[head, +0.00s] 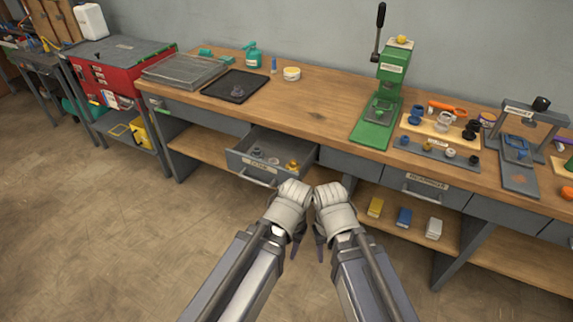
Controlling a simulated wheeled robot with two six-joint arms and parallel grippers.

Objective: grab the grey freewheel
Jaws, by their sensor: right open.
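An open drawer (233,162) under the workbench holds small grey parts (257,153) and a gold-coloured part (292,165). One of the grey parts may be the grey freewheel, but they are too small to tell apart. A grey-purple part (237,92) lies on a black mat on the bench top. My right gripper (320,247) is open and empty, below and in front of the drawer. My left gripper (297,247) is close beside it; its fingers are mostly hidden by the wrist, and it touches no part.
A green press (382,100) stands on the workbench (310,105). A wooden board (440,127) with several coloured parts and a grey arbor frame (522,130) are at right. A red cabinet (125,65) stands at left. Yellow, blue and white boxes lie on the lower shelf. The floor at left is clear.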

